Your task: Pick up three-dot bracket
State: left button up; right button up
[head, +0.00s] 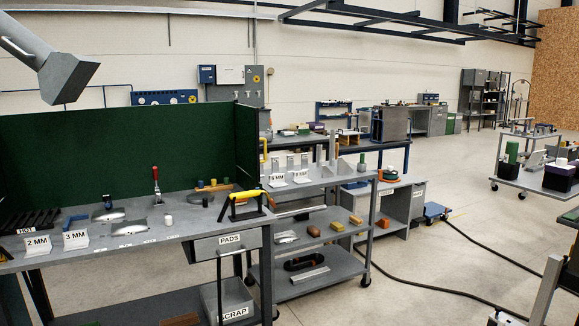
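No dots can be made out on any part, so I cannot tell which piece is the three-dot bracket. Several small upright grey pieces (290,162) stand on the top of a grey wheeled cart (335,178) in the middle of the head view, behind white label stands. Angled grey pieces (345,166) stand further right on the same top. Neither of my grippers is in view.
A grey workbench (150,238) with a green screen (110,150) stands at left, bearing a 2 MM stand (38,246), a 3 MM stand (76,242) and a yellow-handled tool (246,200). A scrap bin (228,300) sits below. Black hoses (440,285) cross the open floor at right.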

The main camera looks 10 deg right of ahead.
aim_at(290, 157)
jog(key=i+l+u, duration=0.15)
jog(key=i+l, duration=0.3)
jog(key=i+l+u, duration=0.1)
jog(key=i+l, duration=0.3)
jog(key=i+l+u, duration=0.15)
jog(key=i+l, duration=0.25)
jog(key=l, duration=0.2)
jog(key=i+l+u, duration=0.45)
jog(key=l, duration=0.95)
jog(key=i+l+u, duration=0.25)
jog(key=l+u, duration=0.2)
jog(key=l, duration=1.05)
jog(key=l+u, duration=0.45)
jog(key=l, duration=1.05)
jog(key=k+l, duration=0.1)
jog(key=l, duration=0.5)
jog(key=k+l, duration=0.15)
jog(key=l, duration=0.15)
jog(key=u, duration=0.05)
